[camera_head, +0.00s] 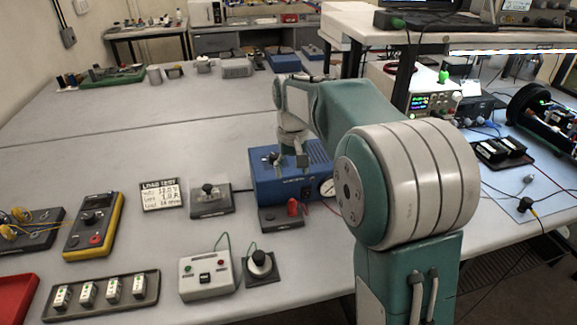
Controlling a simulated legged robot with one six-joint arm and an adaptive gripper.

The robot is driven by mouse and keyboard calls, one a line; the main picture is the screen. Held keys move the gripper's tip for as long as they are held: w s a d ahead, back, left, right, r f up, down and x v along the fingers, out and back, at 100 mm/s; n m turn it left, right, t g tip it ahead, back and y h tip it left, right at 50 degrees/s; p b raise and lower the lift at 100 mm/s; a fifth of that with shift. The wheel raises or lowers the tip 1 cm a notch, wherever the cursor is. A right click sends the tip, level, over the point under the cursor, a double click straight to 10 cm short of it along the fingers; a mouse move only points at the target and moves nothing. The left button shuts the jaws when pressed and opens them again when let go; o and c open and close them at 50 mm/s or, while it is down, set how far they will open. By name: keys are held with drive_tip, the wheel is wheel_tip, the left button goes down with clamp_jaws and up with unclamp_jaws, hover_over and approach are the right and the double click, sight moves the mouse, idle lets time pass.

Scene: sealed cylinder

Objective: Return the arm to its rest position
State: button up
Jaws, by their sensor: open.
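My arm rises from the lower right and reaches forward over the table. My gripper (290,160) is at its far end, pointing down and open, just above or in front of the blue box (318,172). I cannot tell whether the fingers touch the box. Nothing shows between the fingers. The arm's upper link and large joint hide part of the table at the right.
The grey table (130,165) holds a yellow multimeter (95,225), a label plate (160,195), a lever block (210,200), a red switch (292,208), a button box (207,275) and a knob block (261,265). A raised shelf (450,40) stands at the right.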

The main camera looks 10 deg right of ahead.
drive_tip(key=s+r+t, duration=0.3)
drive_tip(key=s+r, duration=0.3)
drive_tip(key=s, duration=0.7)
drive_tip(key=s+f+t, duration=0.2)
drive_tip(key=s+f, duration=0.1)
drive_tip(key=s, duration=1.1)
drive_tip(key=shift+s+t, duration=0.3)
drive_tip(key=shift+d, duration=0.1)
